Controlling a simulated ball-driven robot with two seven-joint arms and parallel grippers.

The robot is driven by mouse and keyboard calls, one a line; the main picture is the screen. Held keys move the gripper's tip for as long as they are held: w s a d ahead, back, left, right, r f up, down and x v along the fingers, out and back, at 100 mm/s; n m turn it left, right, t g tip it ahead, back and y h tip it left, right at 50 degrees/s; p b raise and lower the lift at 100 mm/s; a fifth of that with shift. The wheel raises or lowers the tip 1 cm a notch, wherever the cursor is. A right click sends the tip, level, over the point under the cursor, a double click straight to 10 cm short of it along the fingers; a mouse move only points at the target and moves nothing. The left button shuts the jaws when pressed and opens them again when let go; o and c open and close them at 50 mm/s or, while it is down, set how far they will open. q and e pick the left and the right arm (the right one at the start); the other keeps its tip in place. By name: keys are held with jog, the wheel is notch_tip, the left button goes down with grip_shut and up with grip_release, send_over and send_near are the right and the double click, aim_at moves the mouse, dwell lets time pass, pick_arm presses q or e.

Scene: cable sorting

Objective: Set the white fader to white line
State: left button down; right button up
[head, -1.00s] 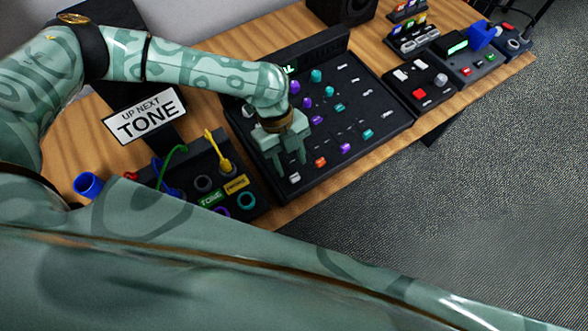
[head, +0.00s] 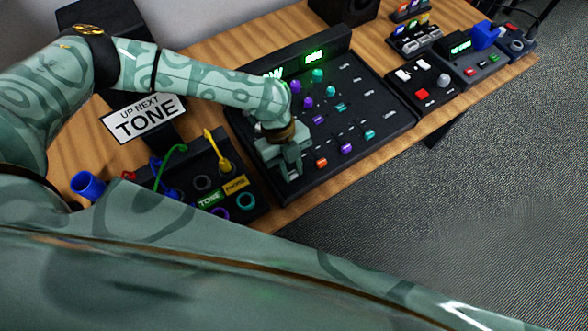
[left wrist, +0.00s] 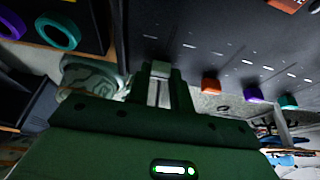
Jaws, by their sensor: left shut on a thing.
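The mixer board (head: 375,118) is a black panel with coloured knobs and a row of fader caps along its near edge. My left gripper (head: 291,172) is down at the near left corner of the board, its fingers together. In the left wrist view the white fader (left wrist: 160,69) shows as a pale cap between the fingertips, and the gripper is shut on it. Short white lines (left wrist: 150,37) mark the panel by the fader slots. I cannot tell whether the cap is on its line. My right gripper is not in view.
Orange (head: 321,163), purple (head: 346,148) and teal (head: 369,134) faders sit to the right along the same edge. A patch box (head: 203,184) with cables stands close on the left. The "TONE" sign (head: 145,118) is behind it.

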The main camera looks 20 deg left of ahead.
pick_arm(q)
jog(key=w+a, duration=0.2)
jog(key=shift+a, duration=0.35)
jog(key=c, duration=1.2)
grip_release()
jog(key=shift+c, duration=0.2)
jog(key=shift+w+r, duration=0.1)
jog(key=shift+r, duration=0.05)
jog(key=p+v, duration=0.3)
jog(key=v, duration=1.3)
jog(key=shift+p, duration=0.3)
jog(key=shift+a, duration=0.15)
